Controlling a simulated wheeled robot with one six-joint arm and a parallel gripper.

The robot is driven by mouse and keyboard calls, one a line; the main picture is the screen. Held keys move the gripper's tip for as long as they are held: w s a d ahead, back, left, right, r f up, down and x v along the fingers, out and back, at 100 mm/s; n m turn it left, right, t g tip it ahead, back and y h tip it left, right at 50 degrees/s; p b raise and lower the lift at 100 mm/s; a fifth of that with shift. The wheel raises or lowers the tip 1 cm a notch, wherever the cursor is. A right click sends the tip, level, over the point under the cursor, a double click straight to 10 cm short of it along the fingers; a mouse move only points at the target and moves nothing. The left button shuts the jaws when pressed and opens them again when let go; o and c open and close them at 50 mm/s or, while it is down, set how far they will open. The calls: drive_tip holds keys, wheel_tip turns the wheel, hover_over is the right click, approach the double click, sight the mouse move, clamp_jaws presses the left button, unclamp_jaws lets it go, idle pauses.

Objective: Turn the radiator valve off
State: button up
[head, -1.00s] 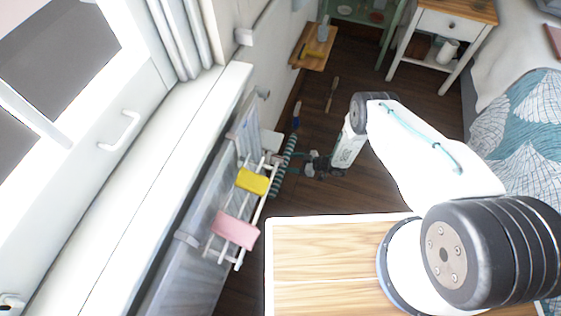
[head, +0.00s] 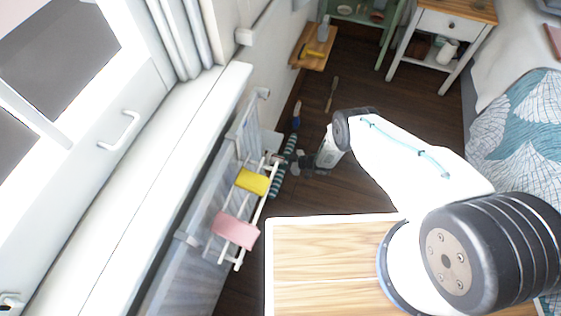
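The grey-white radiator (head: 205,225) stands along the wall at left, under the window sill. A small pale fitting (head: 263,93) shows by its far top corner, and a pale block (head: 270,142) shows beside its far end. I cannot tell for sure which part is the valve; it may be hidden or too small.
A white drying rack (head: 228,252) with a yellow cloth (head: 253,181) and pink cloth (head: 235,231) hangs on the radiator. A teal striped roll (head: 278,183) lies beside it. A wooden shelf (head: 312,62), white nightstand (head: 432,58) and bed (head: 520,130) stand beyond.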

drive_tip(key=shift+n+t, duration=0.7)
drive_tip(key=shift+n, duration=0.3)
drive_tip(key=o, duration=1)
drive_tip(key=shift+v, duration=3.9)
drive_tip(key=shift+r, duration=0.1)
